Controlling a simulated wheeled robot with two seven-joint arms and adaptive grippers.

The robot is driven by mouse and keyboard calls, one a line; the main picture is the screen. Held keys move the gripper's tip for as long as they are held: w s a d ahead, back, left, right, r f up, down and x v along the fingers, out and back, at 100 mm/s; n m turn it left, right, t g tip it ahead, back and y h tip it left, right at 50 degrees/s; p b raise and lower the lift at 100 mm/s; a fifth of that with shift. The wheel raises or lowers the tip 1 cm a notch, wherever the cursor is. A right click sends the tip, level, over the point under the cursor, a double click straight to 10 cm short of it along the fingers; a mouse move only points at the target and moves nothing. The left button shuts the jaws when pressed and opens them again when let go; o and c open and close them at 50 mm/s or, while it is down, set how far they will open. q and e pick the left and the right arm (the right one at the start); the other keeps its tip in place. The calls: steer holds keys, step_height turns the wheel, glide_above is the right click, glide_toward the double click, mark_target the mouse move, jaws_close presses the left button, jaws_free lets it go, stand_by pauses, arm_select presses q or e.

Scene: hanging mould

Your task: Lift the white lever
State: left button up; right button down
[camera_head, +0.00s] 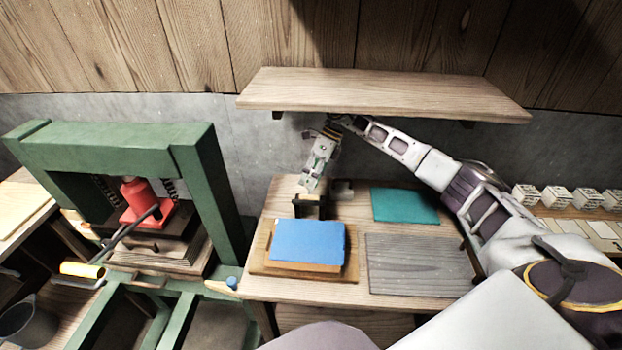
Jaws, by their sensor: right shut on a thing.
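I cannot make out a white lever in the head view. A dark lever (132,229) with a yellow grip (81,269) runs from the red jack (141,199) in the green press (200,170) at the left. My right gripper (310,208) points down behind the far edge of the blue sheet (308,240), on the middle table. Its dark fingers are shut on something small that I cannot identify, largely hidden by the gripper. My left gripper is out of view.
A wooden shelf (380,92) overhangs my right arm. A teal sheet (405,205) and a grey slatted board (418,264) lie right of the blue sheet. Several white blocks (555,196) stand at the far right. A dark bucket (22,322) stands lower left.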

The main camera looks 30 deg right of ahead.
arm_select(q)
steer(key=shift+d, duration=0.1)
arm_select(e)
steer(key=shift+d+f, duration=0.2)
steer(key=shift+f, duration=0.25)
steer(key=shift+s+f, duration=0.1)
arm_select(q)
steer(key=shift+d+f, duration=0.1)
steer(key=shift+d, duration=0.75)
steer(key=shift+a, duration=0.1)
arm_select(e)
steer(key=c, duration=1.3)
jaws_free()
steer(key=shift+o, duration=0.7)
steer(key=shift+f, duration=0.1)
steer(key=shift+w+f, duration=0.1)
steer(key=shift+w, duration=0.15)
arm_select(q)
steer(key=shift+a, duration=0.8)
arm_select(e)
steer(key=shift+a, duration=0.1)
steer(key=shift+s+r, duration=0.1)
steer(key=shift+r, duration=0.1)
